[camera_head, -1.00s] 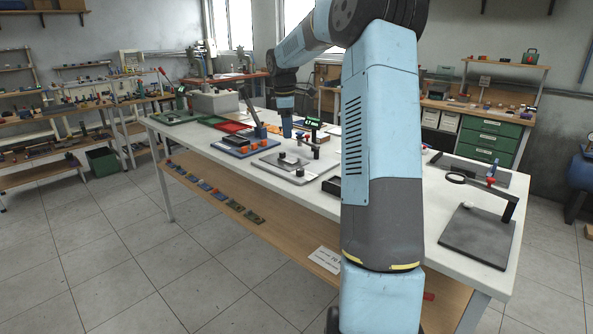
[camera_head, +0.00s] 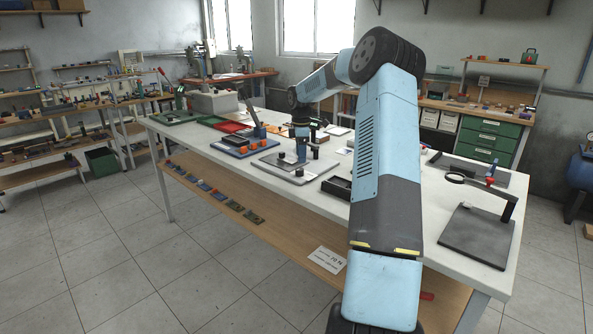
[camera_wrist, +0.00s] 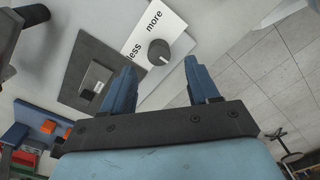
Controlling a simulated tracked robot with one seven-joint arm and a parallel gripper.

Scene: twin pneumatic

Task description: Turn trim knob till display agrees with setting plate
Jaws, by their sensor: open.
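The trim knob (camera_wrist: 157,47) is a dark round knob on a white plate marked "less" and "more" in the wrist view. My gripper (camera_wrist: 162,66) is open; its two blue fingers stand apart below the knob in that picture, with nothing between them. In the head view my gripper (camera_head: 301,152) is over the grey base plate (camera_head: 268,162) of the station, beside a small black knob (camera_head: 299,172). The display's reading does not show now; my arm covers that area.
A blue board with orange parts (camera_head: 240,146) stands left of the station, and a black open box (camera_head: 337,187) right of it. In the wrist view a dark plate (camera_wrist: 78,62) adjoins the white one.

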